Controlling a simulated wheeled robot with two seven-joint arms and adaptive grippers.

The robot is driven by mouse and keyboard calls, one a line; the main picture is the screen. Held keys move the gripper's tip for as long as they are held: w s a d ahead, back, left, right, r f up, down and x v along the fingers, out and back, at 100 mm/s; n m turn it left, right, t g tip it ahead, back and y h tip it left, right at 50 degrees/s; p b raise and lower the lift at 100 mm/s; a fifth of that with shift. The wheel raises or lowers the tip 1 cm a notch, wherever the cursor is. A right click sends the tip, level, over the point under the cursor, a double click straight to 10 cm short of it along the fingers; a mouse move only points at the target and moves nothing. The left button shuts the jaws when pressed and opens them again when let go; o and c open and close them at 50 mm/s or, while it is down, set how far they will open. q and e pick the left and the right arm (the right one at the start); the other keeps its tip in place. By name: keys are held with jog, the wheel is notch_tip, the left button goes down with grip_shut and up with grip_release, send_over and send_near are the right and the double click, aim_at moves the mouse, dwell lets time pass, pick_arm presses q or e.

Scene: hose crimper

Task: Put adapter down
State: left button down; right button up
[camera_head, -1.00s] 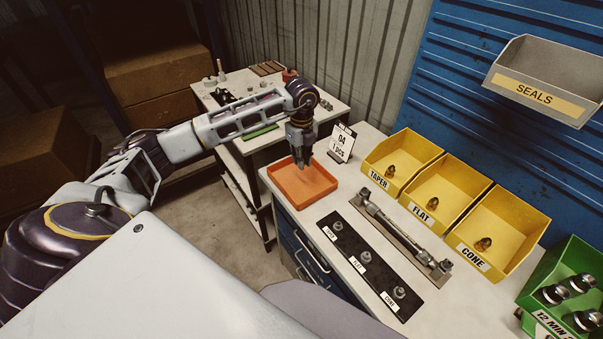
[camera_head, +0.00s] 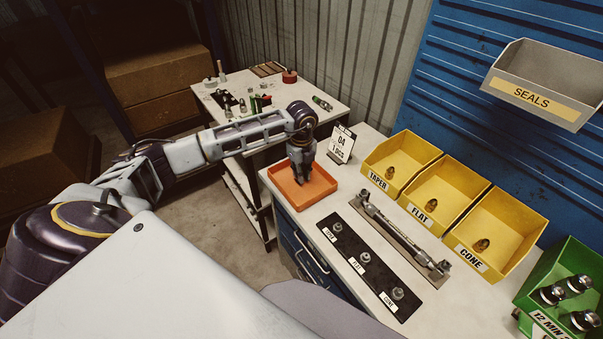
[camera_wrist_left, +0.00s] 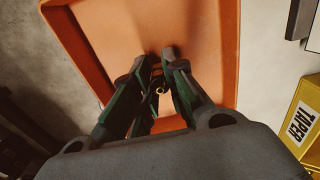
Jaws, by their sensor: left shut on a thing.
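My left gripper (camera_head: 300,178) points down into the orange tray (camera_head: 325,190) at the left end of the workbench. In the left wrist view, the fingers of my left gripper (camera_wrist_left: 158,85) are shut on a small brass-coloured adapter (camera_wrist_left: 158,76). The adapter is held over the tray floor; I cannot tell whether it touches it. The tray also shows in the left wrist view (camera_wrist_left: 215,45). In the head view the adapter is hidden by the fingers. My right gripper is not in view.
A card marked 04 (camera_head: 341,143) stands behind the tray. Yellow bins labelled TAPER (camera_head: 377,181), FLAT (camera_head: 418,212) and CONE (camera_head: 470,258) line the back. A black strip with fittings (camera_head: 345,245) and a hose on a plate (camera_head: 425,260) lie in front. A second table stands behind.

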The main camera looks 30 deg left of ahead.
pick_arm(q)
jog(key=shift+f, duration=0.35)
jog(key=shift+f, duration=0.1)
jog(key=c, duration=1.5)
grip_release()
jog(key=shift+o, duration=0.2)
jog(key=shift+r, duration=0.25)
notch_tip(320, 180, up, 12)
jog(key=b, duration=0.2)
jog(key=shift+f, duration=0.15)
